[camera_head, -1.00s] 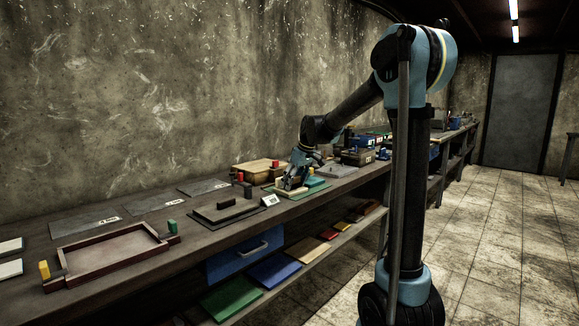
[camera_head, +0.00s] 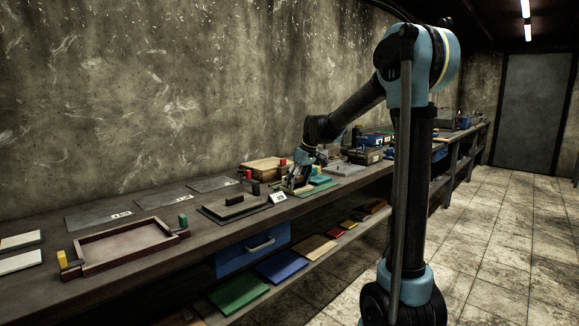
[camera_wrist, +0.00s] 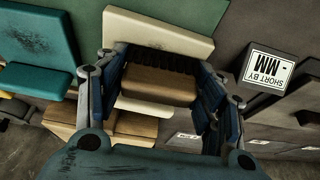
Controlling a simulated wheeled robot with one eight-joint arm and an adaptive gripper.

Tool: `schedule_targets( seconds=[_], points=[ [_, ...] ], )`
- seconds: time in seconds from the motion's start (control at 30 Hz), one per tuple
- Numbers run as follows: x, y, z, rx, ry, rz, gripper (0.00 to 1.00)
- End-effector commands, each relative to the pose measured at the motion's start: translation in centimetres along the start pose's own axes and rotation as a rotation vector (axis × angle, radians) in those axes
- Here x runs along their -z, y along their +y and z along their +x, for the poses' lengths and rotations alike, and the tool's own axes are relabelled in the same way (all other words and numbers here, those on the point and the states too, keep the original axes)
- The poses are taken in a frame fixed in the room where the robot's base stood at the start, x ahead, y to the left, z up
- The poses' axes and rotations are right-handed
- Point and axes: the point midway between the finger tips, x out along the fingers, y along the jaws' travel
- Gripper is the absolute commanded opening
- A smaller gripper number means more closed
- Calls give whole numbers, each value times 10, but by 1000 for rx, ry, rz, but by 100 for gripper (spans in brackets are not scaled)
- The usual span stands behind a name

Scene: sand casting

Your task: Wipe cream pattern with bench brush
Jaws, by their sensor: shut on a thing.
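The bench brush (camera_wrist: 158,86), a tan wooden block with dark bristles, sits between the fingers of my gripper (camera_wrist: 162,72) in the wrist view. The gripper is shut on it. In the head view my gripper (camera_head: 298,178) is low over the mat, largely hiding brush and pattern.
A teal block (camera_wrist: 35,40) with a dark smudge lies left of the cream pattern. A "SHORT BY MM" card (camera_wrist: 266,68) stands to the right. A wooden box (camera_head: 262,167) is behind. A shallow brown frame (camera_head: 125,245) lies further left on the bench.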

Motion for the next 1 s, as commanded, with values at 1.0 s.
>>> schedule_targets(
  seconds=[1.0],
  points=[
    [38,-13,-67,2,0,-4,40]
  ],
)
